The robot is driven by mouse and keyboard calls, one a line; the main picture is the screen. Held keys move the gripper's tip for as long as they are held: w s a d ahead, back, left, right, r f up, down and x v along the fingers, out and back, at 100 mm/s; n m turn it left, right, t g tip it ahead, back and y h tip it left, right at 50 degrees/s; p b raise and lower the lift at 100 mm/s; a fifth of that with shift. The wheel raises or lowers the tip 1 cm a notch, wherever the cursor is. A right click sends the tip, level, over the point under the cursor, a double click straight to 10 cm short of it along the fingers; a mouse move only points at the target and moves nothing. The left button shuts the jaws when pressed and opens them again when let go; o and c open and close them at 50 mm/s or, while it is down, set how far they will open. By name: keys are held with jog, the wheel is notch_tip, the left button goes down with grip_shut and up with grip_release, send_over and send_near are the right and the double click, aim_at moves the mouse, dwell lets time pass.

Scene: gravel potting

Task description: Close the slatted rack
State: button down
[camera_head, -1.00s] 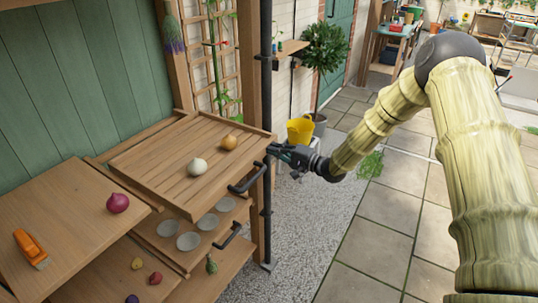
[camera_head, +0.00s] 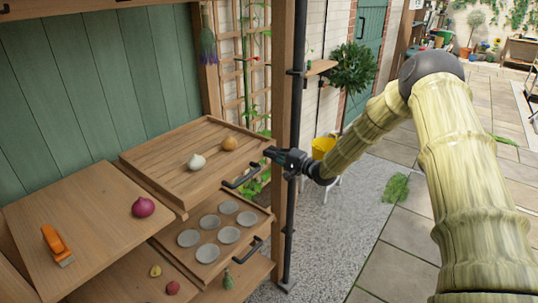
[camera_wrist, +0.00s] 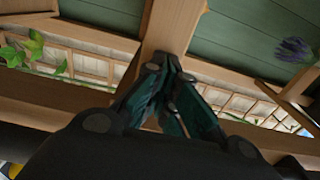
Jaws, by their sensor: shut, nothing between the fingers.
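The slatted rack (camera_head: 165,162) is a wooden slatted tray on the upper level of the shelving, with a black bar handle (camera_head: 242,179) on its front. My gripper (camera_head: 270,153) is shut and empty at the rack's front right corner, beside the handle's right end. I cannot tell whether it touches the rack. In the wrist view my shut fingertips (camera_wrist: 165,62) are in front of a wooden post.
A lower tray (camera_head: 222,262) with several grey discs sticks out below the rack. A red onion (camera_head: 143,207) and an orange tool (camera_head: 57,245) lie on the left board. A dark pole (camera_head: 291,215) and wooden post stand close to my gripper.

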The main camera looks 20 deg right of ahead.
jog(key=shift+r, duration=0.1)
dwell(0.3)
jog(key=b+v, duration=0.2)
jog(key=v, duration=1.2)
jog(key=s+a+f+n+g+h, duration=0.1)
jog(key=s+a+f+g+h, duration=0.1)
jog(key=s+a+f, duration=0.5)
jog(key=s+a+f+n+g+h, duration=0.1)
jog(key=s+f+g+h, duration=0.1)
jog(key=s+f, duration=0.65)
jog(key=s+a+f+n+g+h, duration=0.2)
jog(key=s+a+f, duration=0.15)
jog(key=f, duration=0.85)
jog(key=s+f+n+g+h, duration=0.1)
jog(key=s+f+n+g, duration=0.1)
jog(key=s, duration=0.9)
jog(key=s+a+f+n+g+h, duration=0.1)
jog(key=s+f+n+g+h, duration=0.1)
jog(key=s, duration=1)
jog(key=s+a+f+n+g+h, duration=0.1)
jog(key=s+f+g, duration=0.3)
jog(key=s, duration=0.7)
jog(key=shift+s+f+n+g+h, duration=0.3)
jog(key=shift+s+f+n, duration=0.1)
jog(key=shift+f+n, duration=0.25)
